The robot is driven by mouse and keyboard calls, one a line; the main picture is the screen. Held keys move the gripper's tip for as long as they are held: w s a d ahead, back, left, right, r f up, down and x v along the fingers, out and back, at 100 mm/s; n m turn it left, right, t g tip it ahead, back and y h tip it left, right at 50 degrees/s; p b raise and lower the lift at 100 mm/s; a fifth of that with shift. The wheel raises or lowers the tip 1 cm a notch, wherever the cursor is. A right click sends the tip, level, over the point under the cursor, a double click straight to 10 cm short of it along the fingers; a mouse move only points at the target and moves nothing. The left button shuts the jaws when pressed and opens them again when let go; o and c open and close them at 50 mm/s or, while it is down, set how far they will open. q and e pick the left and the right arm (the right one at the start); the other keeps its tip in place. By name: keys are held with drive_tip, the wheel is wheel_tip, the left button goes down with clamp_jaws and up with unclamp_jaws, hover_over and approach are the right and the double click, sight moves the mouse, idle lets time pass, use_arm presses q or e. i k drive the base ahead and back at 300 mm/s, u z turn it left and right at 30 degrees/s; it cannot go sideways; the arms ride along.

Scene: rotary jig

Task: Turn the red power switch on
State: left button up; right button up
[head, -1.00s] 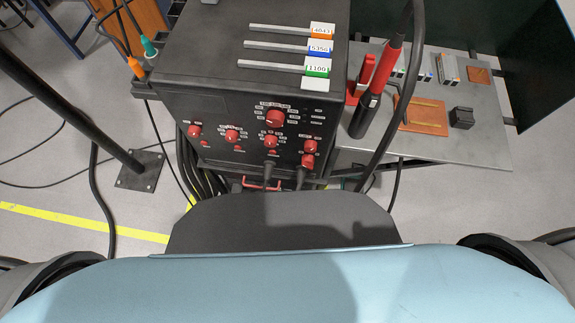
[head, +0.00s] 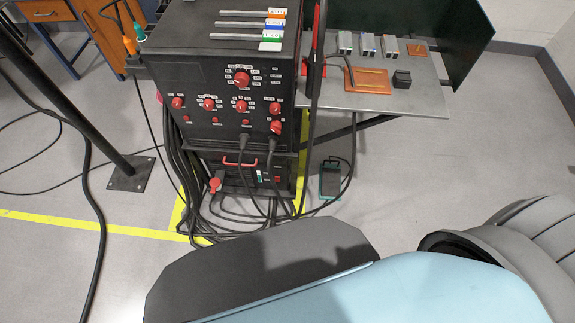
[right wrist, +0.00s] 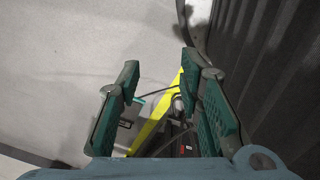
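The black control unit (head: 225,75) carries several red knobs on its front. Below it a black lower unit (head: 250,178) stands near the floor, with a red handle. A red knob-like part (head: 215,185) is at its lower left, and a small red spot (head: 277,179) is on its right side. I cannot tell for sure which one is the power switch, nor its position. In the right wrist view my right gripper (right wrist: 160,67) is open and empty, with green-padded fingers spread above the floor. My left gripper is in no view.
Thick black cables (head: 185,165) hang beside and in front of the units. A foot pedal (head: 331,178) lies on the floor to the right. A grey side table (head: 355,98) holds blocks and a copper plate. A black pole with a base plate (head: 130,174) stands left.

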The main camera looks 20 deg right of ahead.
sight(276, 126)
drive_tip(key=k, duration=0.3)
drive_tip(key=z, duration=1.45)
drive_tip(key=i, duration=0.5)
drive_tip(key=u, duration=0.05)
